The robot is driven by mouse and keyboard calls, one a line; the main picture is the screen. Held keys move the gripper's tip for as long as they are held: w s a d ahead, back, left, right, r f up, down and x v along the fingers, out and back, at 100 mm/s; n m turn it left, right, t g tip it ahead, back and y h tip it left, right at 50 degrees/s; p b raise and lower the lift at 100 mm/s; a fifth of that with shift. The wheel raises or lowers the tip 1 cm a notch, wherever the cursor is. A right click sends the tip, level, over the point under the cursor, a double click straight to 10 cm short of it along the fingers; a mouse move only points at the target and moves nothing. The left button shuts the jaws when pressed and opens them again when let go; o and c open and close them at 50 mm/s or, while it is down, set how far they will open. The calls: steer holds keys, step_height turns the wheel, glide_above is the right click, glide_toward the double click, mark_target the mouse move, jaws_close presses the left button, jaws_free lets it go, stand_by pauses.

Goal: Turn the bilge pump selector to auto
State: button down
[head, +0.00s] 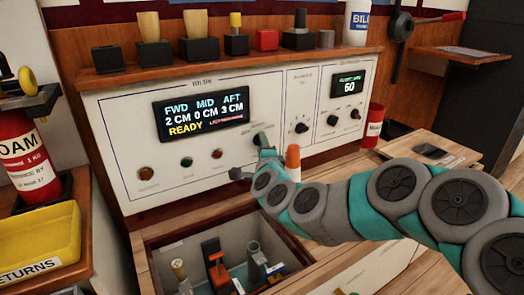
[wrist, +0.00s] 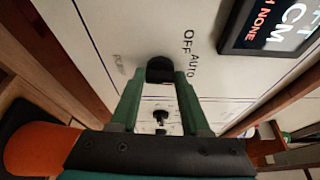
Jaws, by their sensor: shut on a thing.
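The bilge pump selector is a dark knob (wrist: 160,69) on the pale panel (wrist: 110,25). In the wrist view, the words OFF and AUTO are printed beside it, with a fainter label on its other side. My gripper (wrist: 160,80) is shut on the knob, one green finger on each side. The knob's pointer is hidden, so I cannot tell its setting. In the head view my gripper (head: 253,157) is at the panel below the lit display (head: 201,114), and mostly covers the knob.
Another display (head: 348,86) and several small knobs are to the right. A shelf (head: 230,66) above carries handles and blocks. An open bin (head: 205,258) with tools lies below. An orange-topped object (head: 293,158) is close to my arm. A red extinguisher (head: 22,150) stands left.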

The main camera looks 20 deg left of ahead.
steer(key=shift+f+n+b, duration=0.15)
steer(key=shift+n+b, duration=0.15)
steer(key=shift+n, duration=0.2)
steer(key=shift+c, duration=1.9)
jaws_free()
steer(key=shift+s+d, duration=0.1)
steer(key=v, duration=0.7)
steer(key=shift+s, duration=0.25)
steer(key=shift+d+f, duration=0.1)
